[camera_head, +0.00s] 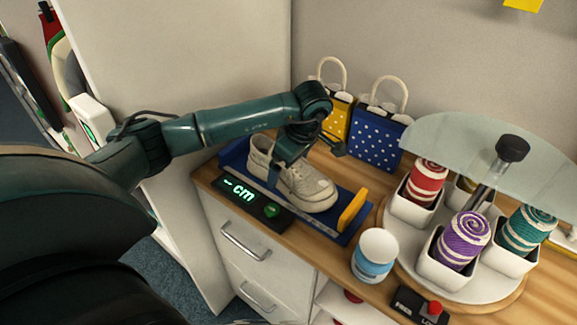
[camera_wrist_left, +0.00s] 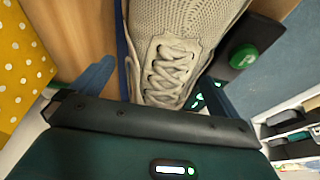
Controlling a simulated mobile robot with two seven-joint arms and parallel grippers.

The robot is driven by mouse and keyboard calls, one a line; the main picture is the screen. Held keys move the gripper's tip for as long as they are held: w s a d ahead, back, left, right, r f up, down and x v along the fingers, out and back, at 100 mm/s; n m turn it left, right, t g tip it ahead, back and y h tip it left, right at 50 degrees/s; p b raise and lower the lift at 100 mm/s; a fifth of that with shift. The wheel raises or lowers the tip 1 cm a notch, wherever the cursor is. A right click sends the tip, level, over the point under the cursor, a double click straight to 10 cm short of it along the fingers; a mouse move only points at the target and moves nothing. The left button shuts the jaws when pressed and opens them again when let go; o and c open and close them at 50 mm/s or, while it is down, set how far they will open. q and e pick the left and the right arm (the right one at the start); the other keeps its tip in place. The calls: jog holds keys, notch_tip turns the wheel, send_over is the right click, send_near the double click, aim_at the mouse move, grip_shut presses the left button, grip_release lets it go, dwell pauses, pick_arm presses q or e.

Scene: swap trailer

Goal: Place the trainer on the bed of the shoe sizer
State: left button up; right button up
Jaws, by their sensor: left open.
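The grey-beige laced trainer (camera_head: 312,188) rests on the blue bed of the shoe sizer (camera_head: 325,228), its toe toward the yellow slider (camera_head: 352,209). A gap shows between toe and slider. The sizer's black display (camera_head: 243,194) reads a dash and "cm" in green, with a green button beside it. My left gripper (camera_head: 284,165) is open over the trainer's ankle and lace area. In the left wrist view the trainer (camera_wrist_left: 175,60) lies between the two spread fingers (camera_wrist_left: 158,80). Whether the fingers touch it is unclear. My right gripper is out of view.
Two dotted gift bags, yellow (camera_head: 338,112) and blue (camera_head: 376,138), stand behind the sizer. A white-and-blue cup (camera_head: 376,254) stands right of it. A round carousel (camera_head: 470,285) holds several yarn rolls in white bins under a glass top. A black box with a red button (camera_head: 420,305) is at front.

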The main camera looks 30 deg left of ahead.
pick_arm(q)
jog(key=v, duration=1)
jog(key=shift+d+r+b, duration=0.15)
jog(key=shift+r+b, duration=0.2)
jog(key=shift+b, duration=0.05)
